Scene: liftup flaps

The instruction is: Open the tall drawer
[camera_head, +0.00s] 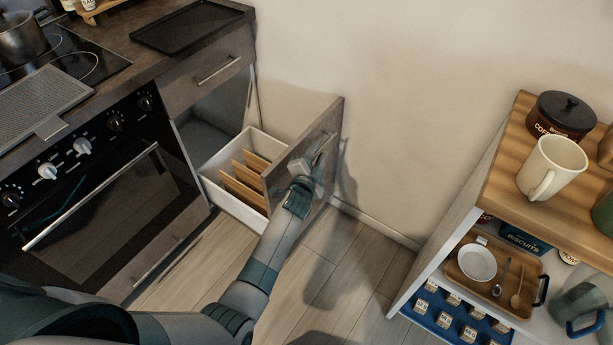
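The tall drawer (235,205) is in the lower part of the cabinet right of the oven, at the centre-left of the view. It is pulled out, with its dark front panel (335,125) standing away from the cabinet. Wooden dividers (243,181) show inside its white box. My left gripper (318,168) is at the outer face of the front panel, at the handle (324,148). Its fingers are small and partly hidden, so I cannot tell if they are closed around the handle. My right gripper is not in view.
A shut upper drawer (208,72) sits above the open one. The oven (95,200) is to the left. A shelf unit (497,165) with a mug (551,168) stands at the right. Bare floor (345,262) lies between, and the wall (400,100) is behind.

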